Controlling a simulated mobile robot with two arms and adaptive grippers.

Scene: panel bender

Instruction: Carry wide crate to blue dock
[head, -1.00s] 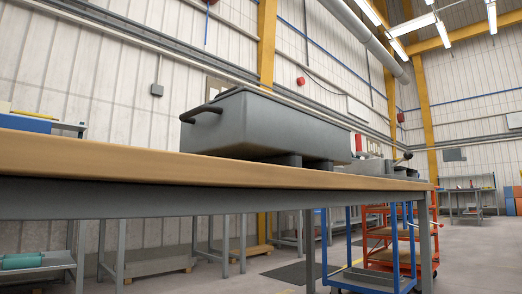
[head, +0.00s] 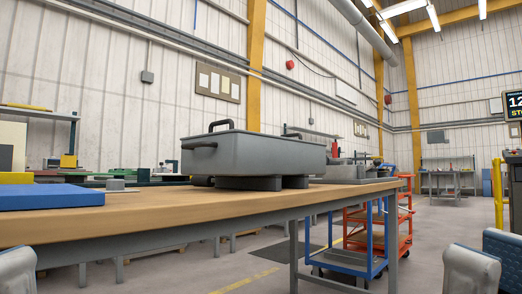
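The wide crate (head: 265,155) is a grey tub with dark bar handles. It stands upright on low dark blocks (head: 262,183) on the wooden worktable. A flat blue slab (head: 50,196) lies at the table's left end; it may be the blue dock, but I cannot tell for sure. My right gripper (head: 484,262) is only partly in view at the bottom right corner, well apart from the crate. Its fingertips are not clear and nothing shows held in it. A pale part of my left arm shows at the bottom left; its gripper is not visible.
Grey metal parts (head: 345,171) stand behind the crate's right end. A blue cart (head: 345,258) and an orange cart (head: 385,232) stand beyond the table. The floor at right is open.

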